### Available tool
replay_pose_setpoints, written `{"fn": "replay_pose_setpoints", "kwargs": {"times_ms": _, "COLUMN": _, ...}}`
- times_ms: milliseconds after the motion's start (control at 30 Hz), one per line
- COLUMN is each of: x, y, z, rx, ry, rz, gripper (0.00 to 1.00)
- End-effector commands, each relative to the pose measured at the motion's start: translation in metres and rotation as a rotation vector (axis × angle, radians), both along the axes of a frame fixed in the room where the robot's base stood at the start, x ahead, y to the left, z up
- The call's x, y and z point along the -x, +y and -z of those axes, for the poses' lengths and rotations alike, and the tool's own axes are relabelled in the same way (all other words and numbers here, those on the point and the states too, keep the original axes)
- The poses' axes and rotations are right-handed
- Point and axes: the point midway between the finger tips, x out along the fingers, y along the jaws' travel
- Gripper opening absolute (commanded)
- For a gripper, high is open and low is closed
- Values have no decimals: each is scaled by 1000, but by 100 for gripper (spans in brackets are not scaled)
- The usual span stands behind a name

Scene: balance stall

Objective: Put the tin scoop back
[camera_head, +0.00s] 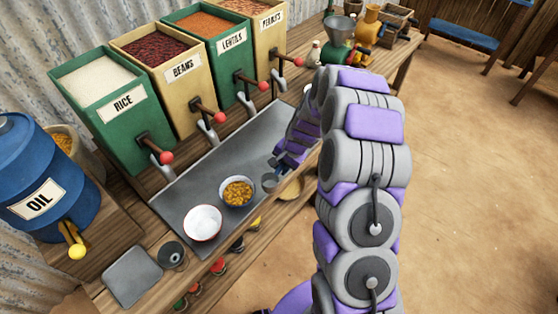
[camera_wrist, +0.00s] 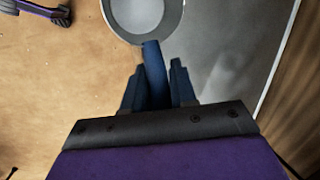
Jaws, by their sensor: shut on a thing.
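The tin scoop (camera_wrist: 145,12) is a round grey cup with a blue handle (camera_wrist: 153,62). My gripper (camera_wrist: 158,85) is shut on that handle, with the cup reaching out beyond the fingertips. In the head view, the scoop (camera_head: 269,182) shows small and grey at the front edge of the metal tray (camera_head: 178,198). My gripper (camera_head: 279,162) is just behind it, on the right. The scoop looks empty in the wrist view. I cannot tell how high it is above the tray edge.
Dispensers for rice (camera_head: 110,110), beans (camera_head: 168,72), lentils (camera_head: 222,45) and pedals-like label stand behind the tray. A white bowl (camera_head: 203,223) and a bowl of yellow food (camera_head: 238,192) stand on it. A blue oil barrel (camera_head: 35,165) is at left. Open floor lies right.

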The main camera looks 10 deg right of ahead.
Motion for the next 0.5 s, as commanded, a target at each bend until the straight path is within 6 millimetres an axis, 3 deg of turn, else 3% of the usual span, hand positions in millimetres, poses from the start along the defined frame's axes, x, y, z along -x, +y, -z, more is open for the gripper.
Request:
{"fn": "replay_pose_setpoints", "kwargs": {"times_ms": 300, "x": -52, "y": -5, "z": 5, "rx": 2, "ry": -3, "rz": -1, "gripper": 0}}
{"fn": "replay_pose_setpoints", "kwargs": {"times_ms": 500, "x": -61, "y": -7, "z": 6, "rx": -2, "ry": 3, "rz": -1, "gripper": 0}}
